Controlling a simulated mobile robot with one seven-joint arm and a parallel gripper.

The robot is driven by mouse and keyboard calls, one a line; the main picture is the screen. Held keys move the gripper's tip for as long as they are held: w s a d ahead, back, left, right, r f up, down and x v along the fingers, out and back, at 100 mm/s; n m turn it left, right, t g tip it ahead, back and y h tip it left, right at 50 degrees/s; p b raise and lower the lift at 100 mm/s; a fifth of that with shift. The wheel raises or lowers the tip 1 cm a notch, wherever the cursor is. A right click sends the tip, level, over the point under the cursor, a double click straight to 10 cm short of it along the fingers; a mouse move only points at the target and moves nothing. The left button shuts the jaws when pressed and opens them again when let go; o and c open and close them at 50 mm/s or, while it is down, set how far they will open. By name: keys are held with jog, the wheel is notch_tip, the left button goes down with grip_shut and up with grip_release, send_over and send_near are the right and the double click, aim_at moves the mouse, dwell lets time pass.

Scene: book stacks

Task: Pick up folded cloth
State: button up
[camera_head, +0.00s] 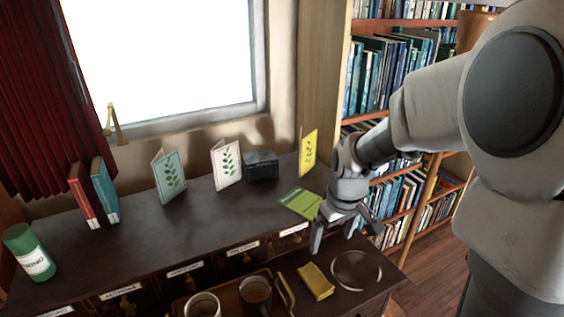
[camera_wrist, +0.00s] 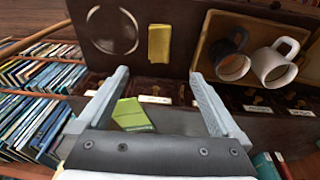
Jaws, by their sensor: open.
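The folded cloth (camera_head: 315,282) is a small yellow rectangle lying flat on the lower ledge of the dark cabinet, between a tray and a pale ring mark. In the wrist view the cloth (camera_wrist: 160,43) is beyond the fingertips, near the top middle, fully visible. My gripper (camera_head: 345,236) is open and empty, above the cabinet's front right and higher than the cloth. In the wrist view my gripper (camera_wrist: 160,76) has its two fingers wide apart, with nothing between the tips.
A tray (camera_wrist: 203,42) with two mugs (camera_head: 255,291) stands left of the cloth in the head view. A green booklet (camera_head: 300,203) lies on the upper top. Behind stand cards (camera_head: 227,164) and a dark box (camera_head: 261,165). A bookcase (camera_head: 385,75) is at right.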

send_near(316, 277)
notch_tip(316, 277, down, 4)
jog(key=b, duration=0.3)
jog(key=shift+r+n+g+y, duration=0.2)
jog(key=shift+n+g+y, duration=0.1)
jog(key=shift+w+f+b, duration=0.25)
jog(key=shift+w+f, duration=0.05)
jog(key=shift+f, duration=0.7)
jog(key=shift+w+f+b, duration=0.25)
jog(key=shift+w+f, duration=0.05)
jog(key=shift+f, duration=0.7)
jog(key=shift+w+f+b, duration=0.25)
jog(key=shift+f, duration=0.7)
jog(key=c, duration=1.2)
jog(key=shift+r, duration=0.15)
